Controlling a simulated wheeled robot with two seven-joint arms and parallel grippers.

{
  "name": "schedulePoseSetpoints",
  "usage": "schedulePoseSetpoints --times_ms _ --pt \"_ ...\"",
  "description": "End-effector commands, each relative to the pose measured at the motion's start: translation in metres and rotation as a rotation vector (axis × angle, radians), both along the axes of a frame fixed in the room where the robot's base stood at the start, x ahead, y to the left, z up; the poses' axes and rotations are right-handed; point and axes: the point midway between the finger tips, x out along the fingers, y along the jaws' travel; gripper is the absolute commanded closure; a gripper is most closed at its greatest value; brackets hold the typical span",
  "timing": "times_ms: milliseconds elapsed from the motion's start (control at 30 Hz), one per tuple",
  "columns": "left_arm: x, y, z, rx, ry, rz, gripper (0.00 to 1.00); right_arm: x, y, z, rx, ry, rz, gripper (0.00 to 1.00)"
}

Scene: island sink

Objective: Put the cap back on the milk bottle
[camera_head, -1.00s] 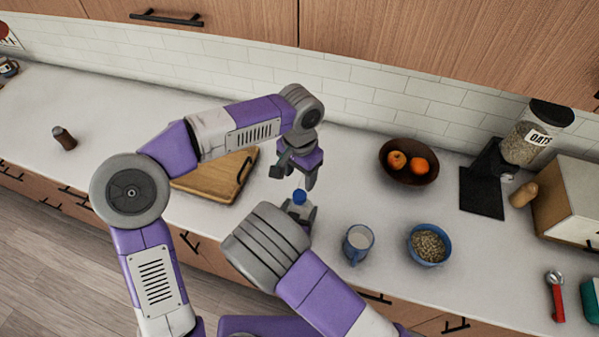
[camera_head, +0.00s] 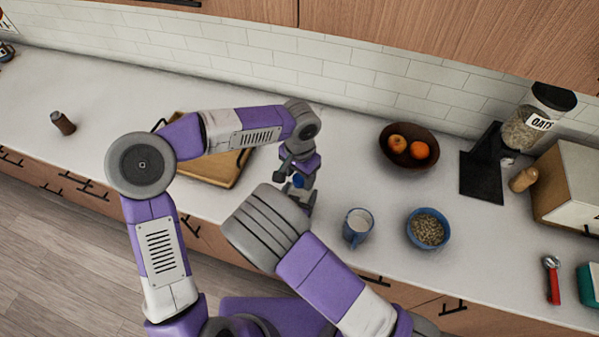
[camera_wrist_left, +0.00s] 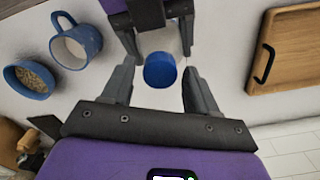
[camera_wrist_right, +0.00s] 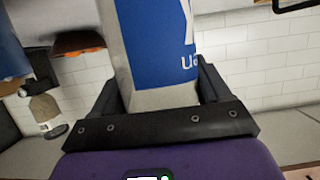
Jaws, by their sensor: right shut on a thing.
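The milk bottle (camera_wrist_right: 115,45), white with a blue label, stands between the fingers of my right gripper (camera_wrist_right: 160,90) in the right wrist view. That gripper is shut on it. The round blue cap (camera_wrist_left: 160,70) is seen from above in the left wrist view, at the top of the bottle. I cannot tell how firmly it sits there. My left gripper (camera_wrist_left: 160,88) is open above the bottle, one finger on each side of the cap with gaps between. In the head view the cap (camera_head: 299,181) is partly covered by my left gripper (camera_head: 297,186), and most of the bottle is hidden.
A blue mug (camera_head: 357,226) and a blue bowl of grain (camera_head: 428,230) stand right of the grippers. A wooden cutting board (camera_head: 215,168) lies to the left. A dark fruit bowl (camera_head: 390,135) is behind. The counter between the mug and the fruit bowl is clear.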

Motion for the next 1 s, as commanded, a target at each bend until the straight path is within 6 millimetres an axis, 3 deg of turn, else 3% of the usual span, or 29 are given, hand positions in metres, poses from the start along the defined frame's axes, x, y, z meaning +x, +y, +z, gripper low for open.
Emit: schedulePoseSetpoints --times_ms 33,367,567,600,700,767,1000 --pt "0.0000 0.0000 0.0002 0.000 0.000 0.000 0.48 0.0001 0.0000 0.0002 0.000 0.000 0.000 1.00" --pt "0.0001 0.0001 0.0004 0.000 0.000 0.000 0.98 0.0001 0.0000 0.0002 0.000 0.000 0.000 1.00" --pt "0.0000 0.0001 0.0004 0.000 0.000 -0.005 0.99 0.0001 0.0000 0.0002 0.000 0.000 0.000 1.00" --pt "0.0000 0.0001 0.0004 0.000 0.000 -0.005 0.58 0.0001 0.0000 0.0002 0.000 0.000 0.000 1.00" --pt "0.0001 0.0001 0.0004 0.000 0.000 -0.005 0.42 0.0001 0.0000 0.0002 0.000 0.000 0.000 1.00" --pt "0.0001 0.0001 0.0004 0.000 0.000 -0.005 0.33 0.0001 0.0000 0.0002 0.000 0.000 0.000 1.00" --pt "0.0001 0.0001 0.0004 0.000 0.000 -0.005 0.32 0.0001 0.0000 0.0002 0.000 0.000 0.000 1.00"
